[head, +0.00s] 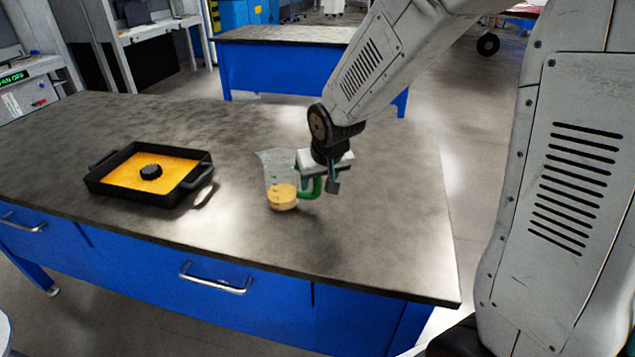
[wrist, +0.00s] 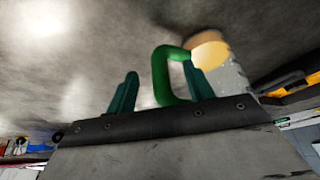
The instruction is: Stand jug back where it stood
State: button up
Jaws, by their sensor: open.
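The jug (head: 277,165) is clear, with orange liquid in its bottom and a green handle (head: 314,190) on its right side. It appears to stand upright on the dark worktop (head: 370,225). My gripper (head: 324,187) is open at the handle side of the jug. In the wrist view the green handle (wrist: 160,75) lies between the fingers of my gripper (wrist: 160,88), nearer the right finger. The jug's body shows only partly there, behind the right finger, with the orange liquid (wrist: 209,48) visible.
A black tray (head: 108,190) with orange contents and a black knob-like piece (head: 151,172) sits on the worktop to the left. The worktop around the jug is clear. Its front edge and right corner are close by. Another blue bench (head: 270,70) stands behind.

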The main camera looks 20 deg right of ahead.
jog(key=shift+v, duration=2.45)
jog(key=s+d+r+g, duration=0.1)
jog(key=s+r, duration=0.2)
jog(key=s, duration=0.6)
jog(key=s+d+r+g, duration=0.1)
jog(key=s+r, duration=0.2)
jog(key=s, duration=0.6)
jog(key=s+r+g, duration=0.1)
jog(key=s+r, duration=0.2)
jog(key=s, duration=0.6)
jog(key=shift+s+d+r+g, duration=0.15)
jog(key=shift+d+r+g, duration=0.15)
jog(key=shift+d, duration=0.1)
